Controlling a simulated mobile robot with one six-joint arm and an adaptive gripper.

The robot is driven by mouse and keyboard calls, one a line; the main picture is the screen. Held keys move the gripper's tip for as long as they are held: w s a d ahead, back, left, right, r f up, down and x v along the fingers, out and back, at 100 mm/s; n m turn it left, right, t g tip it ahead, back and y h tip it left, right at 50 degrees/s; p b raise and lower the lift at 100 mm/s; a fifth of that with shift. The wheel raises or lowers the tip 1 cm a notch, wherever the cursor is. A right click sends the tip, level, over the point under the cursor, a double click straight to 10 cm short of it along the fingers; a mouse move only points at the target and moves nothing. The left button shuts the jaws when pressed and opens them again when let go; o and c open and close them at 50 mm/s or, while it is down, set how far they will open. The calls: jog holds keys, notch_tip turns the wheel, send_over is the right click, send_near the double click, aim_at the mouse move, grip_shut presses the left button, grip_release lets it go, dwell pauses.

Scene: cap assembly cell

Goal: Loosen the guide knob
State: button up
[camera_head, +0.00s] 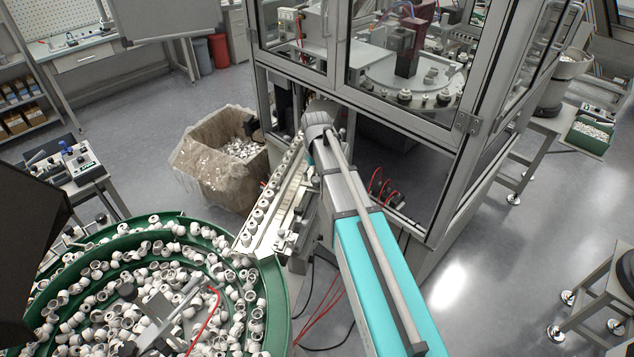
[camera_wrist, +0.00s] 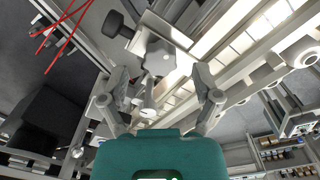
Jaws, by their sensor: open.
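In the wrist view, a light grey lobed knob (camera_wrist: 158,60) sits on the guide assembly, ahead of and between my fingertips. It appears to be the guide knob. In the head view, the guide rail (camera_head: 262,215) carries a row of white caps beside my arm. My arm hides the gripper and the knob there.
A green bowl feeder (camera_head: 280,300) full of white caps stands at the lower left. A glass-walled machine cabinet (camera_head: 440,135) rises close behind and right of my arm. A lined bin (camera_head: 200,165) stands left of the rail. Red cables hang near the rail.

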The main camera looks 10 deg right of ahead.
jog(key=shift+f+b, duration=0.45)
jog(key=shift+f, duration=0.2)
jog(key=shift+c, duration=0.2)
jog(key=c, duration=1.1)
jog(key=shift+d, duration=0.1)
